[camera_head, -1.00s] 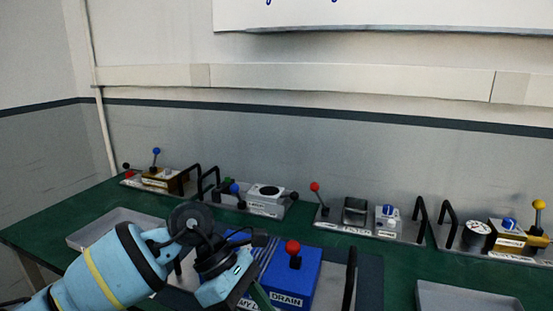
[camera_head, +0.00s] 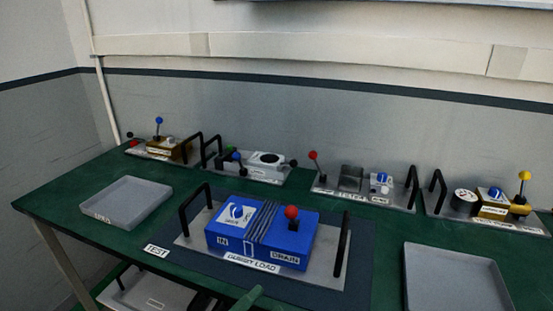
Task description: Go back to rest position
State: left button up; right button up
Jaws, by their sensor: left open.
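My right gripper is not in view.
The green table (camera_head: 90,180) carries a grey tray (camera_head: 127,205) at left and another (camera_head: 455,275) at right. Several instrument modules on plates line the back, one with a yellow-knobbed lever (camera_head: 524,176). A lower shelf tray (camera_head: 150,292) shows below the table edge.

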pick_arm(q)
jog(key=s+a+f+n+g+y+p, duration=0.1)
jog(key=s+a+f+n+y, duration=0.6)
jog(key=f+n, duration=0.25)
jog(key=s+a+f+n+g+y+p, duration=0.1)
jog(key=s+a+f+n+y, duration=0.65)
jog(key=f, duration=0.35)
jog(key=s+a+f+n+g, duration=0.3)
jog(key=s+f+n, duration=0.1)
jog(key=s, duration=0.6)
jog(key=shift+s+f+g, duration=0.15)
jog(key=shift+f+g, duration=0.25)
jog(key=shift+f, duration=0.1)
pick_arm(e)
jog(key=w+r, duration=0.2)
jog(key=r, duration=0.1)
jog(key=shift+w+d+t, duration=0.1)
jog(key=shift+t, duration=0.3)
